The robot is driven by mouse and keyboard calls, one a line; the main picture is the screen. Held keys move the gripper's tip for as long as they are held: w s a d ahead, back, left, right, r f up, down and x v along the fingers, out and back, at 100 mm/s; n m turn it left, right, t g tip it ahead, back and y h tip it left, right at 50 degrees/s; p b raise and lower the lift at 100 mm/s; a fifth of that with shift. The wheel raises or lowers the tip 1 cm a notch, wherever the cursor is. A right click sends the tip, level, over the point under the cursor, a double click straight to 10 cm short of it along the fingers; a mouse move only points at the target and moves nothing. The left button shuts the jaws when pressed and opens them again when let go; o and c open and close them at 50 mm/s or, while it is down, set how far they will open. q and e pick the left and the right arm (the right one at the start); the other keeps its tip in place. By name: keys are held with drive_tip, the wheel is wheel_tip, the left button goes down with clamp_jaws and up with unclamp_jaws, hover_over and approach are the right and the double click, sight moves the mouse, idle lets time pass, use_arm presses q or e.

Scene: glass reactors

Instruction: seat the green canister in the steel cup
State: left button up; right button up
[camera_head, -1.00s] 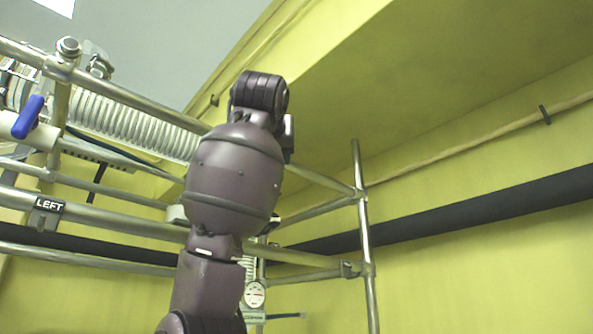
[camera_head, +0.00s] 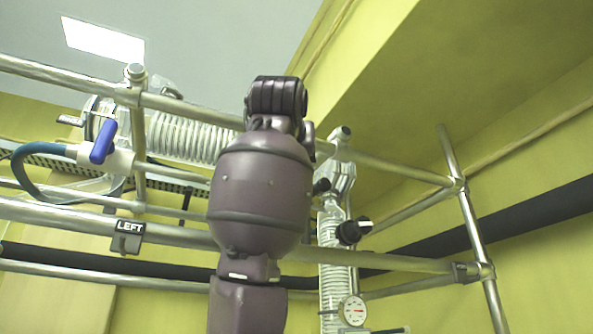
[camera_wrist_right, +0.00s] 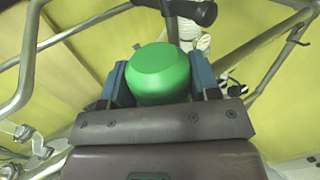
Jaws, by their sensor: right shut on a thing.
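The green canister (camera_wrist_right: 160,72) shows in the right wrist view, between the two blue-grey fingers of my right gripper (camera_wrist_right: 160,84). The gripper is shut on it, and the canister's flat end sticks out past the fingers. In the head view a purple-brown arm of mine fills the middle, and no fingers or canister can be made out there. The steel cup cannot be made out in either view. My left gripper is not in view.
Steel pipes form a rack, with a LEFT label (camera_head: 128,236) and a blue-handled valve (camera_head: 104,142). A coiled glass column (camera_head: 334,250) with a red-needle gauge (camera_head: 353,310) stands right of my arm. A black pipe (camera_head: 520,218) runs along the yellow wall.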

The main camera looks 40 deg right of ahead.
use_arm(q)
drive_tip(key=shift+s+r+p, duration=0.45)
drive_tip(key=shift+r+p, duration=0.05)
drive_tip(key=shift+p, duration=0.55)
use_arm(e)
drive_tip(key=shift+w+d+f, duration=0.1)
drive_tip(key=shift+w+d, duration=0.4)
drive_tip(key=shift+w, duration=1.45)
drive_tip(key=shift+w+d+f, duration=0.15)
drive_tip(key=shift+w+d, duration=0.3)
drive_tip(key=shift+w, duration=1.55)
drive_tip(key=shift+w+d+f, duration=0.1)
drive_tip(key=shift+w+d, duration=0.4)
drive_tip(key=shift+w, duration=1.45)
drive_tip(key=shift+s+a+f, duration=0.1)
drive_tip(key=shift+f, duration=0.05)
use_arm(q)
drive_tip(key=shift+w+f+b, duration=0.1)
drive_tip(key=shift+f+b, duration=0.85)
drive_tip(key=shift+b, duration=0.15)
use_arm(e)
drive_tip(key=shift+f, duration=1.4)
drive_tip(key=o, duration=1)
drive_tip(key=shift+o, duration=0.5)
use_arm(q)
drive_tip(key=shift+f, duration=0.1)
use_arm(e)
drive_tip(key=shift+s+a, duration=0.1)
drive_tip(key=shift+s, duration=0.05)
